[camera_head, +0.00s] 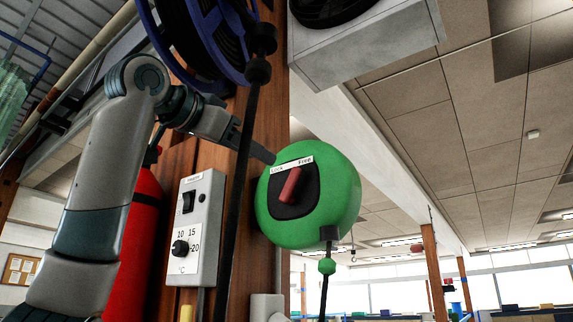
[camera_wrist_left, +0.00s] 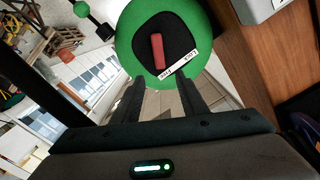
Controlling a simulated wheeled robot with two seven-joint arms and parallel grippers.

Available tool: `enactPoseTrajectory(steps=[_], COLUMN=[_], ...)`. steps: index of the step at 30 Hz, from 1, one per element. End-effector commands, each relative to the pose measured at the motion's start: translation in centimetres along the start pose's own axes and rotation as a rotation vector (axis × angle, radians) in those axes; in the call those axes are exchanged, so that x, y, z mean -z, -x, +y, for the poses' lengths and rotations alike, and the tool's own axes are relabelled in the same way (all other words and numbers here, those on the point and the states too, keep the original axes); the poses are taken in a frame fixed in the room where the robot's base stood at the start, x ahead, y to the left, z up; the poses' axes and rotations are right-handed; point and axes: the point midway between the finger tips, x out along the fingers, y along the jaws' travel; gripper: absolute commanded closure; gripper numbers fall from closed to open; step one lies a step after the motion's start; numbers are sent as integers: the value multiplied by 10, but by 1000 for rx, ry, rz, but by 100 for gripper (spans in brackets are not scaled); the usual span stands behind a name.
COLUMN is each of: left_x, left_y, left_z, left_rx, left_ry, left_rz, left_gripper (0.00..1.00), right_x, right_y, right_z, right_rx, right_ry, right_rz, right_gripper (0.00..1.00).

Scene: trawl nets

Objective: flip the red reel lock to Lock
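The green reel (camera_head: 335,205) hangs by the wooden post. The red reel lock (camera_head: 291,186) is a short lever on its black face, under a white label (camera_head: 292,164) reading Lock at left and Free at right. The lever's upper end leans right, toward Free. In the left wrist view, the red lever (camera_wrist_left: 157,51) shows beyond the fingers, on the green reel (camera_wrist_left: 205,25). My left gripper (camera_head: 268,156) is at the reel's upper left edge. Its fingers (camera_wrist_left: 161,78) are apart and empty, with no visible grip on the lever. My right gripper is not in view.
A white heater control box (camera_head: 199,235) with a switch and dial is on the post, left of the reel. A black strap (camera_head: 236,205) hangs between them. A red cylinder (camera_head: 140,235) is behind my left arm. Right of the reel is open room.

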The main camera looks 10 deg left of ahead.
Motion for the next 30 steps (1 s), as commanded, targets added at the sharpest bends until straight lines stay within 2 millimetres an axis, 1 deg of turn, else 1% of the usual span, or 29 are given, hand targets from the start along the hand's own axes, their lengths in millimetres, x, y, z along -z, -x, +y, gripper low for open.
enactPoseTrajectory(steps=[1,9,15,18,22,30], left_x=[3,3,2,2,1,0], left_y=[-11,-60,-92,-102,-111,-114], left_z=[-2,-1,-1,-1,0,1], left_rx=[-2,-3,-2,-2,-2,-1], left_ry=[0,-1,1,0,0,0], left_rz=[-2,-3,-3,-1,0,0], left_gripper=[61,61,61,61,61,61], right_x=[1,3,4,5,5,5], right_y=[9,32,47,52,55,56], right_z=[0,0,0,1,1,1], right_rx=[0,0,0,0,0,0], right_ry=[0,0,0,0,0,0], right_rz=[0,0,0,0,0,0], right_gripper=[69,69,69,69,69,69])
